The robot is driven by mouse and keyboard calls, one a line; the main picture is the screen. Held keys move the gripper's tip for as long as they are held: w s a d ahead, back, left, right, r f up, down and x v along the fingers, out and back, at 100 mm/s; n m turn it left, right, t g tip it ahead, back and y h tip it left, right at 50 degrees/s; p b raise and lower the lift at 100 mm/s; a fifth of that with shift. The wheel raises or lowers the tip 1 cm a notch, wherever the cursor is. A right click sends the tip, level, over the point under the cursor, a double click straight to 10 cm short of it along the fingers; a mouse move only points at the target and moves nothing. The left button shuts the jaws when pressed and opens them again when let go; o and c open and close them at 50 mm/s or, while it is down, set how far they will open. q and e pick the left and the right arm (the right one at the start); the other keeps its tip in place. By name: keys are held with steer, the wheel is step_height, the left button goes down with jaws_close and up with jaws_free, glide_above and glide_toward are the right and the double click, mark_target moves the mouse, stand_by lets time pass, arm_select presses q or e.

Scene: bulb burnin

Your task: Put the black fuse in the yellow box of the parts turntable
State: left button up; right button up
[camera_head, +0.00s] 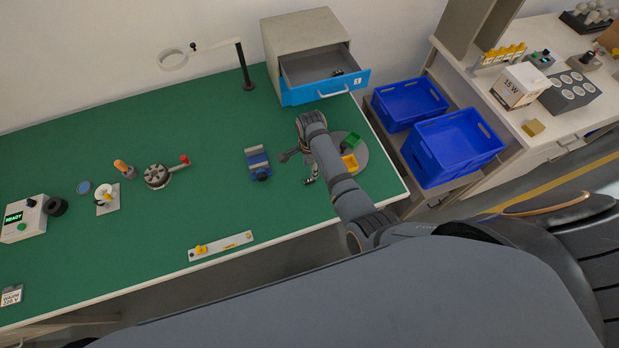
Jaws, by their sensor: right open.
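The parts turntable (362,158) is a grey disc at the right end of the green bench. It carries a green box (353,138) and a yellow box (349,162). My right arm crosses in front of its left part and hides some of it. My right gripper (297,169) is open just left of the turntable, with its fingers spread. I cannot clearly make out the black fuse. Small dark items (337,72) lie in the open drawer, too small to identify. My left gripper is not in view.
The blue-fronted drawer (326,88) of the cabinet stands open behind the turntable. A blue vise-like fixture (257,160) stands left of my right gripper. A lamp stand (246,75) rises at the back. Blue crates (455,146) sit right of the bench. The bench's front middle is mostly clear.

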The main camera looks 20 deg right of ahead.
steer(key=b, duration=0.5)
glide_above(309, 181)
steer(key=shift+m, duration=0.4)
step_height(309, 181, down, 5)
steer(key=shift+w+a+r, duration=0.1)
step_height(309, 181, down, 5)
steer(key=b, duration=0.6)
steer(key=shift+r, duration=0.1)
jaws_close()
